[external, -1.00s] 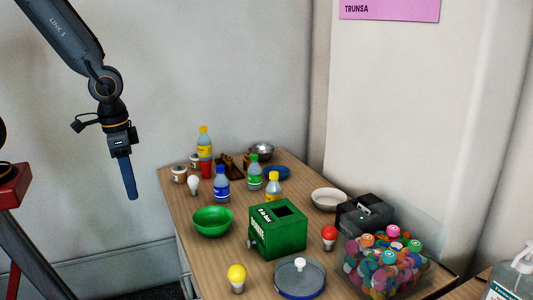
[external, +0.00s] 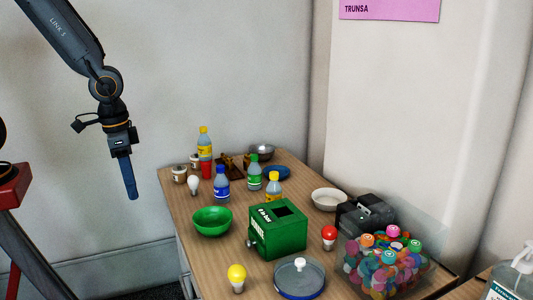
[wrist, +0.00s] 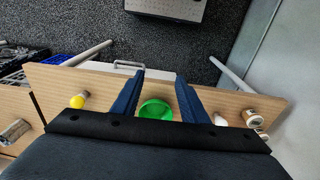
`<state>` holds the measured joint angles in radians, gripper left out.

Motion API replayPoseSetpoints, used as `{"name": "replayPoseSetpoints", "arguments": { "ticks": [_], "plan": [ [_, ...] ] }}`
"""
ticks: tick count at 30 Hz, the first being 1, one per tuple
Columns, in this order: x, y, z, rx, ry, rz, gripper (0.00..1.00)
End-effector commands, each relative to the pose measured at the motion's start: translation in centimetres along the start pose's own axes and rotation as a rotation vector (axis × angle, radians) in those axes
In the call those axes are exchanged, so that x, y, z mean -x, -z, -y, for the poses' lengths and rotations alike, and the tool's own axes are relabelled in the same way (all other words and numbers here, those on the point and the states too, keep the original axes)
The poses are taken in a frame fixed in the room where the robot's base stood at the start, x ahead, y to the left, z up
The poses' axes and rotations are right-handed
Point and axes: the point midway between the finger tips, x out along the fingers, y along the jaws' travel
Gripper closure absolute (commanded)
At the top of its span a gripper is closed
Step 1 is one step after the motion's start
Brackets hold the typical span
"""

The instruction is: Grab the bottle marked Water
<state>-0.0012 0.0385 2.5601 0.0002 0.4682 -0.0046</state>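Several bottles stand upright on the wooden table in the external view. One has a blue cap and blue label (external: 222,184), one a green cap and green label (external: 254,173). Two have yellow caps: a taller one (external: 204,146) at the back and one (external: 273,187) partly hidden behind the green box. The lettering is too small to read, so I cannot tell which is marked Water. My gripper (external: 127,180) hangs in the air left of the table, pointing down. In the wrist view its blue fingers (wrist: 161,77) are apart with nothing between them. No bottle shows there.
A green bowl (external: 212,221) and white bulb (external: 194,186) stand near the blue-capped bottle. A green box (external: 278,232), yellow bulb (external: 236,278), pan lid (external: 299,277) and clear tub of colourful items (external: 384,262) crowd the front. White cups (external: 179,174) stand at the left edge.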

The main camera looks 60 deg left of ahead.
Motion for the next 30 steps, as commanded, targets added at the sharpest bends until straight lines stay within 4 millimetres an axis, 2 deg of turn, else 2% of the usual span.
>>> {"name": "replayPoseSetpoints", "arguments": {
  "ticks": [11,15,23,26,30],
  "plan": [
    [0.0,0.0,0.0,0.000,0.000,0.000,0.60],
    [0.0,0.0,0.0,0.000,0.000,0.000,0.37],
    [0.0,0.0,0.0,-0.002,0.000,0.000,0.37],
    [-0.2,0.8,0.4,-0.053,0.009,-0.004,0.37],
    [-1.2,4.0,1.9,-0.302,0.048,-0.012,0.37]
  ]
}}
